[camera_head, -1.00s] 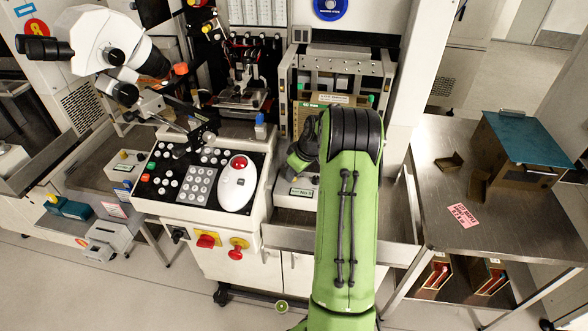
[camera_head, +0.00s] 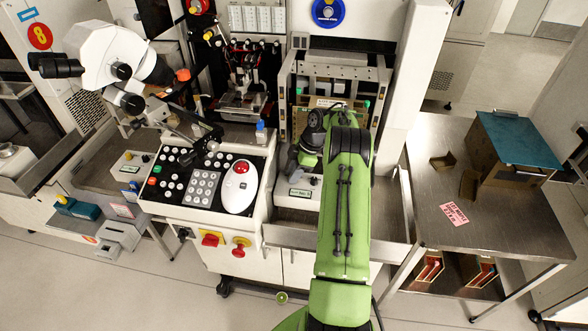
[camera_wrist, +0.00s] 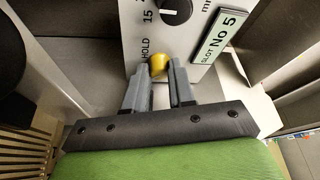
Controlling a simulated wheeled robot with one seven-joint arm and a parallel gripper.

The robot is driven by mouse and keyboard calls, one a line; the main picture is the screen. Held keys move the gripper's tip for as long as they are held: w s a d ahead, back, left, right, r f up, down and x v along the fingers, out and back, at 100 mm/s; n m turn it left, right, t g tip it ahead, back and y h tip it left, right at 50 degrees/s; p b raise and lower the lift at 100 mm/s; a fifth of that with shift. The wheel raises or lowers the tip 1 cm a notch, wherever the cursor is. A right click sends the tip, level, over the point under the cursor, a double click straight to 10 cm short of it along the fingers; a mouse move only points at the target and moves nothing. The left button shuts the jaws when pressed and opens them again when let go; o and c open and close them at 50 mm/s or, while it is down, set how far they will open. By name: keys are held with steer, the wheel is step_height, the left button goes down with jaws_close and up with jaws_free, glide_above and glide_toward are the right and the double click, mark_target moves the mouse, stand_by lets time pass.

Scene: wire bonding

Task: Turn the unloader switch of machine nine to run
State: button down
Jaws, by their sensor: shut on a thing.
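The unloader switch is a small yellow knob (camera_wrist: 159,64) on the light face of a control box (camera_wrist: 133,25) in the wrist view. The word HOLD is printed beside it, to its left. My gripper (camera_wrist: 163,78) has its two grey fingers on either side of the knob and is shut on it. The knob's pointing direction is hard to tell. In the head view the box (camera_head: 299,192) stands low on machine nine's right side, and my arm hides the fingers and the knob.
A black dial (camera_wrist: 175,10) and a green plate (camera_wrist: 219,36) reading SLOT No 5 are near the knob. A keypad panel (camera_head: 205,187) with a white trackball unit is to the left. A steel table (camera_head: 430,215) with a brown box stands at right.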

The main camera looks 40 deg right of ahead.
steer(key=shift+n, duration=0.5)
steer(key=c, duration=1)
jaws_free()
steer(key=shift+o, duration=0.2)
steer(key=p+v, duration=0.5)
steer(key=v, duration=1)
steer(key=shift+w+d+r+p, duration=0.2)
steer(key=shift+d+r+p, duration=0.1)
steer(key=shift+r+p, duration=0.1)
